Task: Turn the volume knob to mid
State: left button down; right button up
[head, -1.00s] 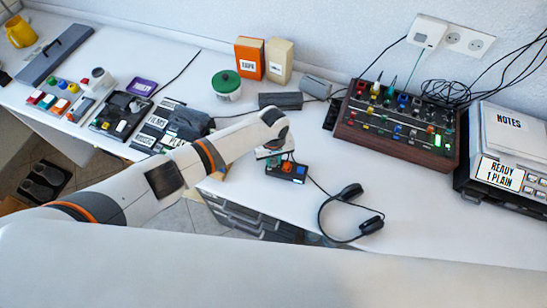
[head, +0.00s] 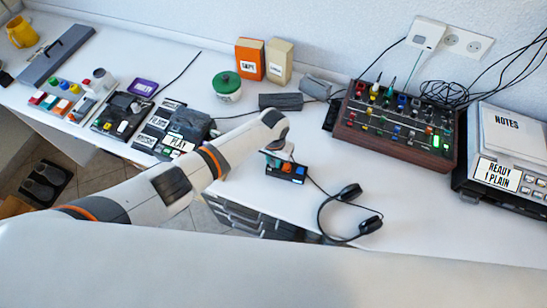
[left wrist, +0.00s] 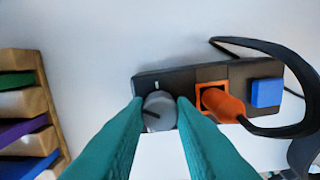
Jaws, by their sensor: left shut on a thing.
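A small black control box (head: 286,171) lies on the white desk near its front edge. In the left wrist view the box (left wrist: 185,76) bears a grey round knob (left wrist: 159,106), an orange part and a blue square button (left wrist: 266,93). A dark line on the knob slants, and a small pale mark sits on the box just above it. My left gripper (left wrist: 162,112) has its teal fingers on both sides of the knob and is shut on it. In the head view the gripper (head: 277,158) hides the knob. My right gripper is not in view.
An orange plug-like part (left wrist: 222,105) stands up beside the knob. A black headset (head: 350,210) lies right of the box, joined by a cable. A mixer (head: 396,130) stands behind to the right. Desk between box and mixer is clear.

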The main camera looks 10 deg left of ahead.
aim_at(274, 161)
pick_arm(q)
jog(key=m, duration=0.5)
jog(key=shift+m, duration=0.3)
jog(key=m, duration=0.5)
jog(key=shift+m, duration=0.4)
jog(key=c, duration=1.2)
grip_release()
jog(key=shift+r, duration=0.15)
notch_tip(274, 161, up, 12)
jog(key=shift+b, duration=0.45)
